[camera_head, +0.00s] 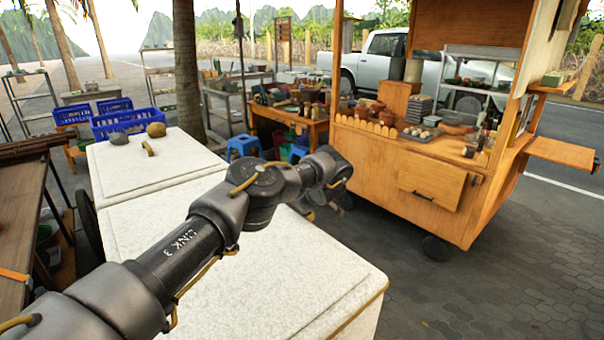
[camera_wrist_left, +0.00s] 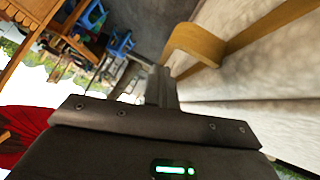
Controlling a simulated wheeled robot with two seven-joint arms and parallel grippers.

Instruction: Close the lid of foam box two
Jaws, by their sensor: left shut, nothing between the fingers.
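Two white foam boxes stand end to end. The nearer box's lid (camera_head: 270,275) lies flat or nearly flat on top, with a tan band along its edge; whether a gap remains is unclear. No number shows on either box. My left arm reaches across the nearer box, and its gripper is mostly hidden behind the arm in the head view. In the left wrist view my left gripper (camera_wrist_left: 161,88) is shut and empty, close to a tan handle (camera_wrist_left: 190,42) on a pale box. Contact is unclear.
A wooden table (camera_head: 18,215) is at the left.

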